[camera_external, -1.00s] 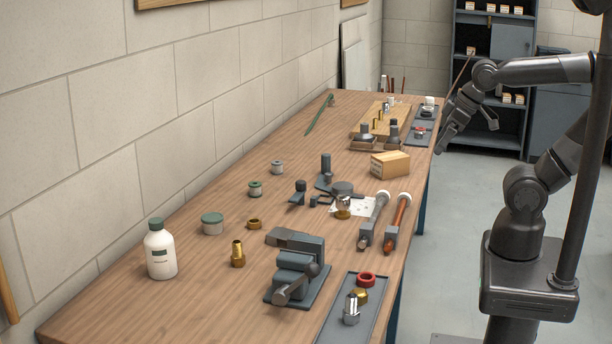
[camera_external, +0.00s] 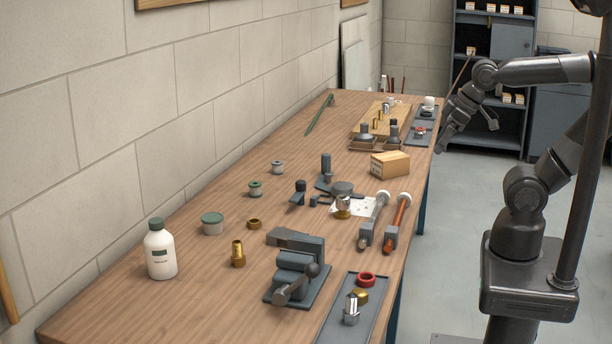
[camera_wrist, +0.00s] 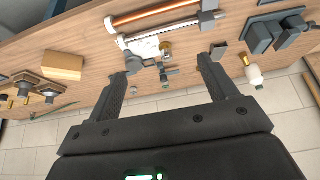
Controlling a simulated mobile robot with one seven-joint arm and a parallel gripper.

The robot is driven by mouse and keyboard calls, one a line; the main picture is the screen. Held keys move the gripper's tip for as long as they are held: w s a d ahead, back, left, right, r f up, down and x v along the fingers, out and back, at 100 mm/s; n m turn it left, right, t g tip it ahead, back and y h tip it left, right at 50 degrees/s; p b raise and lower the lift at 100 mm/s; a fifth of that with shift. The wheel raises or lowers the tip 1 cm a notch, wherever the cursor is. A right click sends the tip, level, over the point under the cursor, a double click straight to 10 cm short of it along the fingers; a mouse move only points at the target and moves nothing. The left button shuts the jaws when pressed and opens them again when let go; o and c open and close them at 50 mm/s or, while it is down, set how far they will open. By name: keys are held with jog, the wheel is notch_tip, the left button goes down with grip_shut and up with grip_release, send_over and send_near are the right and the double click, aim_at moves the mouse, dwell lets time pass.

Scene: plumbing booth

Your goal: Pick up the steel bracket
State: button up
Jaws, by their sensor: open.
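A dark grey angled piece with an upright part (camera_external: 325,174) stands mid-table behind the white paper and looks most like the steel bracket, though I cannot be sure. A smaller dark piece (camera_external: 299,194) stands just in front of it. In the wrist view the likely bracket (camera_wrist: 134,63) is partly hidden by the left finger, and the smaller piece (camera_wrist: 172,72) shows between the fingers. My gripper (camera_external: 467,136) is beyond the table's right edge, in the air, well away from both. In the wrist view its fingers (camera_wrist: 162,72) are spread and hold nothing.
Two long pipe tools (camera_external: 398,222), a cardboard box (camera_external: 391,165) and a brass fitting (camera_external: 343,207) on white paper (camera_external: 353,206) lie near the bracket. A vise (camera_external: 298,270), a white bottle (camera_external: 161,252) and a grey tray (camera_external: 340,325) are at the front.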

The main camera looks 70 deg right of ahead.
jog(key=m+g, duration=0.2)
jog(key=g, duration=0.4)
send_over(287, 234)
jog(key=f, duration=1.7)
jog(key=shift+s+f, duration=0.3)
jog(key=shift+f, duration=0.05)
jog(key=f, duration=0.5)
jog(key=shift+w+f, duration=0.1)
jog(key=shift+w, duration=0.15)
